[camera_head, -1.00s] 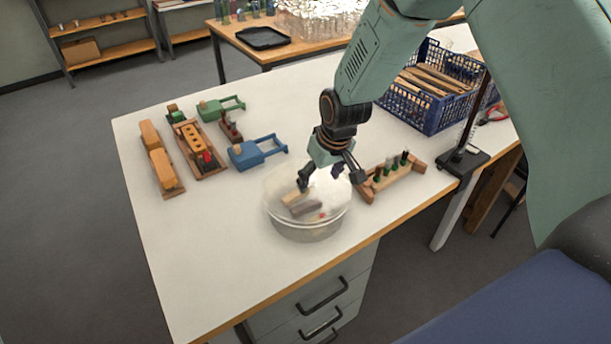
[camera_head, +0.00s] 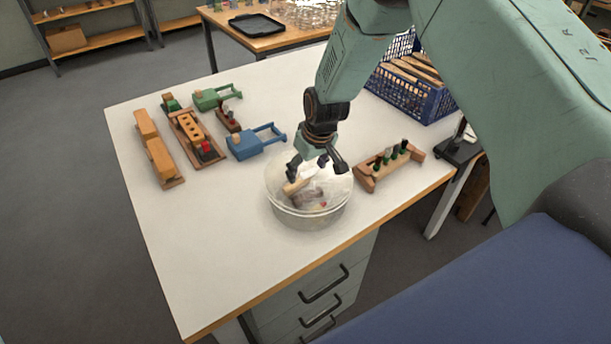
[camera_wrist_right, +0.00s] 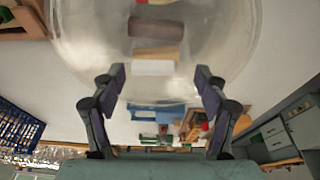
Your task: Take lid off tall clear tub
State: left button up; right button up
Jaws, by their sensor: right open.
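The tall clear tub (camera_head: 309,216) stands near the front edge of the white table. Wooden blocks and a small red piece show through it. It fills the top of the right wrist view (camera_wrist_right: 75,40). Its clear lid is hard to tell from the walls, and I cannot tell how it sits. My right gripper (camera_head: 317,167) is open over the far part of the tub, fingers apart. In the wrist view my right gripper's two dark fingers (camera_wrist_right: 160,78) straddle the tub's edge area with nothing clearly between them. Contact cannot be told. My left gripper is out of view.
A wooden rack with dark-topped pegs (camera_head: 383,172) stands close right of the tub. A blue clamp (camera_head: 250,145), a green clamp (camera_head: 212,98) and wooden fixtures (camera_head: 160,155) lie to the left. A blue crate (camera_head: 405,95) is behind. The table's front left is clear.

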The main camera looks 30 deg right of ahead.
jog(key=shift+w+d+f, duration=0.1)
jog(key=shift+d+f, duration=0.3)
jog(key=shift+d, duration=0.4)
jog(key=shift+w, duration=0.1)
jog(key=shift+c, duration=0.7)
jog(key=shift+a+r, duration=0.2)
jog(key=shift+a, duration=0.45)
jog(key=c, duration=0.4)
jog(key=shift+d+f, duration=0.1)
jog(key=shift+d, duration=0.35)
jog(key=c, duration=0.5)
jog(key=shift+a, duration=0.15)
